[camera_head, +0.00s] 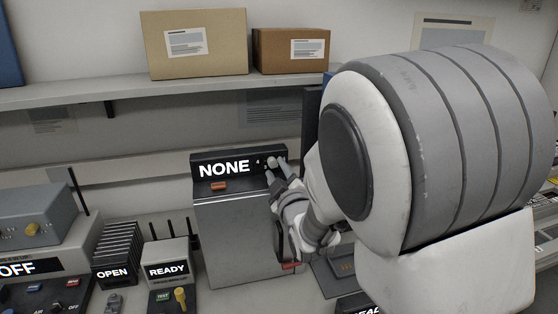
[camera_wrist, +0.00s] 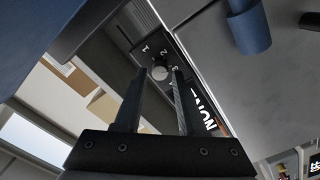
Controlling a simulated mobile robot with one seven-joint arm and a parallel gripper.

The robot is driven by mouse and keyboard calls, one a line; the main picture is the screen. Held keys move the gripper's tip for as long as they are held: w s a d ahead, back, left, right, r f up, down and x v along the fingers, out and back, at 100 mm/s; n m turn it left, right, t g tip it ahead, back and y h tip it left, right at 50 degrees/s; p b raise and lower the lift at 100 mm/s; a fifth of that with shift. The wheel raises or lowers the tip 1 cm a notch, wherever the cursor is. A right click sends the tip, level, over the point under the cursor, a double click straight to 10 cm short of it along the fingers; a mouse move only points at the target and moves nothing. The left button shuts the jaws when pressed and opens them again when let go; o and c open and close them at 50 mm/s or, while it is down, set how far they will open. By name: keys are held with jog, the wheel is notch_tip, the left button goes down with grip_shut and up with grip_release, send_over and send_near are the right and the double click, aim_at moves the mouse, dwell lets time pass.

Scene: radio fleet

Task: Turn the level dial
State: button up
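In the head view the dial (camera_head: 271,162) sits at the right end of the black panel reading NONE and is partly covered by my gripper (camera_head: 277,170). In the wrist view my gripper (camera_wrist: 160,76) has its two dark fingers apart, one on each side of the knob. Narrow gaps seem to show between fingers and knob. I cannot tell whether the fingertips reach past the knob's face.
The grey cabinet (camera_head: 240,240) under the panel carries an orange switch (camera_head: 218,186). Boxes labelled OPEN (camera_head: 113,272) and READY (camera_head: 167,270) stand to its left. A shelf (camera_head: 90,92) with cardboard boxes (camera_head: 195,45) runs above. My arm hides much of the right side.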

jog(key=shift+x, duration=0.9)
grip_shut()
